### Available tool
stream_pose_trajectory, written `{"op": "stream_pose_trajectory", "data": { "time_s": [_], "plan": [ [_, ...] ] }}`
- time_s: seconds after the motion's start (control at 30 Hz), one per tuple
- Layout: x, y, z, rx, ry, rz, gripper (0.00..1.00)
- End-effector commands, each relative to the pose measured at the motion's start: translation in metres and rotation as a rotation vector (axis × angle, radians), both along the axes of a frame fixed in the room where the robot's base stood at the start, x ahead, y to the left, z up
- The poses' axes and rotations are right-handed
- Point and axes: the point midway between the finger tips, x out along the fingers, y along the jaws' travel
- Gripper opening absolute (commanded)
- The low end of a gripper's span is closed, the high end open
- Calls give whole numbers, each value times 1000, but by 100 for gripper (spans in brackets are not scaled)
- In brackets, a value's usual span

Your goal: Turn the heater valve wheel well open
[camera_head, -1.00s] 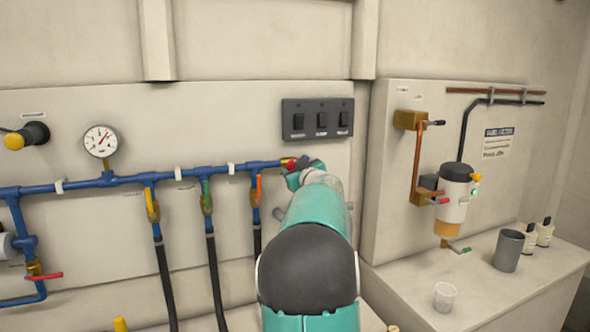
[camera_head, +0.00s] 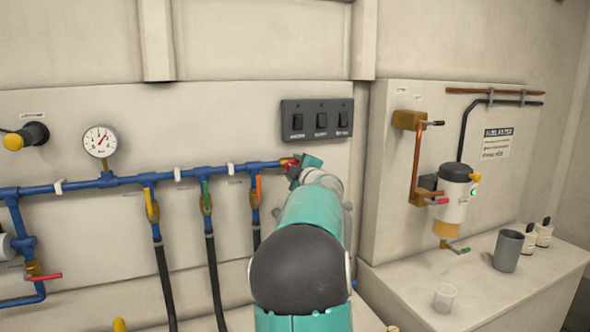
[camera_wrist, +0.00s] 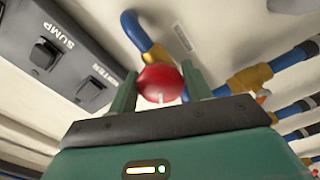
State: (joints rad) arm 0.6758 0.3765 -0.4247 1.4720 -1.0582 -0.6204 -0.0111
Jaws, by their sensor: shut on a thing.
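The red valve wheel (camera_wrist: 160,84) sits between my gripper's two fingers in the wrist view, at the end of the blue pipe. My gripper (camera_wrist: 158,74) is shut on it, with a green finger on each side. In the head view my gripper (camera_head: 295,171) is at the right end of the horizontal blue pipe (camera_head: 110,181), and only a small red part of the wheel (camera_head: 287,161) shows. My gripper and arm hide the rest. I cannot tell how far the wheel is turned.
A dark switch panel (camera_head: 317,119) is just above my gripper. Hoses with coloured levers (camera_head: 205,204) hang left of my arm. A pressure gauge (camera_head: 100,141) stands on the pipe. At right are a fuel filter (camera_head: 453,195) and a bench with a grey cup (camera_head: 508,251).

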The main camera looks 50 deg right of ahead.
Motion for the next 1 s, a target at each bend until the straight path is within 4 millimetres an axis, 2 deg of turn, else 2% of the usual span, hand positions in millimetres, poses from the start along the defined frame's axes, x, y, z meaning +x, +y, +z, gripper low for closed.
{"op": "stream_pose_trajectory", "data": {
  "time_s": [0.27, 0.7, 0.73, 0.83, 1.0],
  "plan": [
    [0, -1, 0, -69, 41, -1, 26],
    [0, -1, 0, -78, 47, -1, 26],
    [0, -1, 0, -78, 47, -1, 51],
    [0, 0, 0, -78, 47, -1, 70],
    [0, 0, 0, -77, 46, -1, 70]
  ]
}}
